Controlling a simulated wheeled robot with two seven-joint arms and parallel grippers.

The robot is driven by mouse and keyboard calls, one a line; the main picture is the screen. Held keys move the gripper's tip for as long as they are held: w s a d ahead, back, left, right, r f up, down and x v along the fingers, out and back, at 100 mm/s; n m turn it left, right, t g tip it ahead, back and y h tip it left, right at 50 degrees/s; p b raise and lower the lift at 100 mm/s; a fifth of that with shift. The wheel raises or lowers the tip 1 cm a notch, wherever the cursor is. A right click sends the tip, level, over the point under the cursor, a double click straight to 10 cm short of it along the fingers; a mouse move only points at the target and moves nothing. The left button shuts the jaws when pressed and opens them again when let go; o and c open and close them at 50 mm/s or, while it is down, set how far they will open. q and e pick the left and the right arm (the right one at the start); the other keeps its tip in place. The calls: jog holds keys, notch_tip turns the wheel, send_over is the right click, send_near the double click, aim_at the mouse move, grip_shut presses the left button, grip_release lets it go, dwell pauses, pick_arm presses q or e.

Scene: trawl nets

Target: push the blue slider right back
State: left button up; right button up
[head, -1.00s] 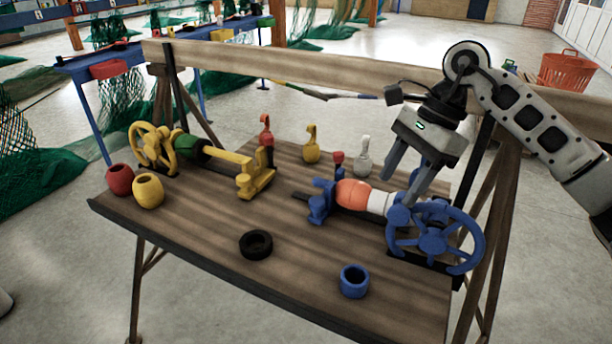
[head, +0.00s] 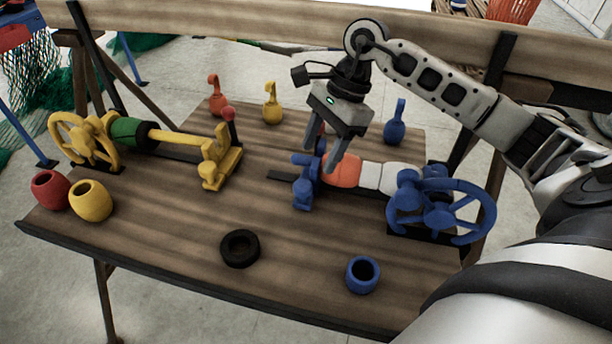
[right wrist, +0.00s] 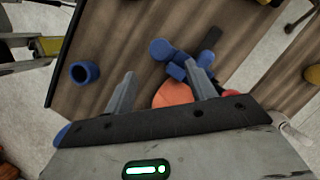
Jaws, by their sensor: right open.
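The blue slider (head: 303,188) stands at the left end of the blue wheel device on the wooden table. An orange-red and white roll (head: 372,175) lies between it and the blue handwheel (head: 440,208). The slider appears close to or touching the roll's orange end. My right gripper (head: 321,160) is open, pointing down over the slider and the orange end; contact cannot be told. In the right wrist view, the slider (right wrist: 176,58) lies beyond the open fingers (right wrist: 160,85), with the orange end (right wrist: 172,94) partly hidden behind the gripper. My left gripper is out of view.
A yellow wheel device (head: 150,138) stands at the left. Red (head: 50,188) and yellow (head: 91,200) pots, a black ring (head: 239,248) and a blue pot (head: 363,274) stand toward the front. Hooked weights, including a blue one (head: 396,126), stand at the back.

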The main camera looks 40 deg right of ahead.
aim_at(304, 185)
jog(key=x, duration=0.7)
jog(key=shift+a+f+p, duration=0.1)
jog(key=shift+f+p, duration=0.25)
jog(key=shift+w, duration=0.1)
grip_shut()
jog(key=shift+a, duration=0.15)
